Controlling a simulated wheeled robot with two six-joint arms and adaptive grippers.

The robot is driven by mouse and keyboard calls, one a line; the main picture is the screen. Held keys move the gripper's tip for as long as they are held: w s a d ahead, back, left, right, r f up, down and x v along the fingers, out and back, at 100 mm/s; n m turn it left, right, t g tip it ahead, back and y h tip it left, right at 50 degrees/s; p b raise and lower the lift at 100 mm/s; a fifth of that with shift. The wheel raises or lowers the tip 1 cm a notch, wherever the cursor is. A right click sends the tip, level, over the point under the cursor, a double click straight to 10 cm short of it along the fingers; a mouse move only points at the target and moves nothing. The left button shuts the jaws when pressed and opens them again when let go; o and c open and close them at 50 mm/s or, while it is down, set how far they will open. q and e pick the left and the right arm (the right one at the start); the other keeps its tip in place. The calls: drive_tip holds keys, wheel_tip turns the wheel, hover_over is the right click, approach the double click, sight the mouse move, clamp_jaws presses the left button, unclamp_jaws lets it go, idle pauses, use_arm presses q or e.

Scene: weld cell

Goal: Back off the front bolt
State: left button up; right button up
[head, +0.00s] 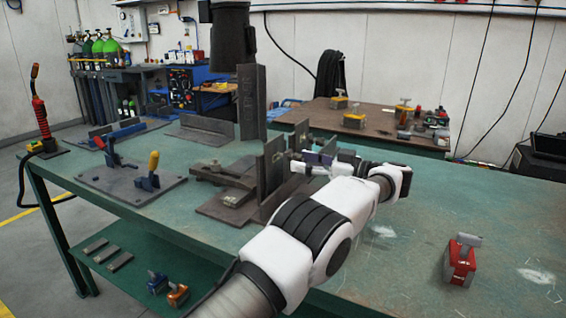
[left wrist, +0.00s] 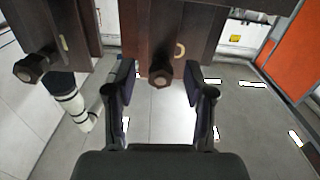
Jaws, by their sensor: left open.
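In the left wrist view a dark hex-headed bolt (left wrist: 160,74) sticks out of the lower edge of a brown steel block (left wrist: 180,35). My left gripper (left wrist: 161,88) is open, with one finger on each side of this bolt head and a visible gap on both sides. A second, similar bolt (left wrist: 31,68) is at the left, outside the fingers. I cannot tell which bolt is the front one. In the head view my left gripper (head: 306,161) is beside the upright steel plates (head: 272,165) of the fixture, and the bolts are hidden there. My right gripper is not in view.
The green table (head: 400,230) is bare to the right, apart from a red clamp-like block (head: 460,260). A base plate with toggle clamps (head: 130,182) lies left of the fixture. A tall angle plate (head: 250,103) stands behind it. A brown table (head: 380,120) is farther back.

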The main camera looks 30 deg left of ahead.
use_arm(q)
drive_tip(key=shift+a, duration=0.2)
drive_tip(key=shift+d+r, duration=0.15)
drive_tip(key=shift+d, duration=0.05)
drive_tip(key=shift+c, duration=0.7)
drive_tip(key=shift+a, duration=0.1)
clamp_jaws()
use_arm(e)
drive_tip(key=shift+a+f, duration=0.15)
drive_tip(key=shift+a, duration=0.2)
use_arm(q)
drive_tip(key=shift+n+p, duration=0.3)
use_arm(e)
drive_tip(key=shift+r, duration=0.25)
use_arm(q)
drive_tip(key=shift+r+n+p, duration=0.1)
drive_tip(key=shift+n+p, duration=0.25)
drive_tip(key=shift+n, duration=0.05)
drive_tip(key=shift+n+p, duration=0.3)
drive_tip(key=shift+n, duration=2.5)
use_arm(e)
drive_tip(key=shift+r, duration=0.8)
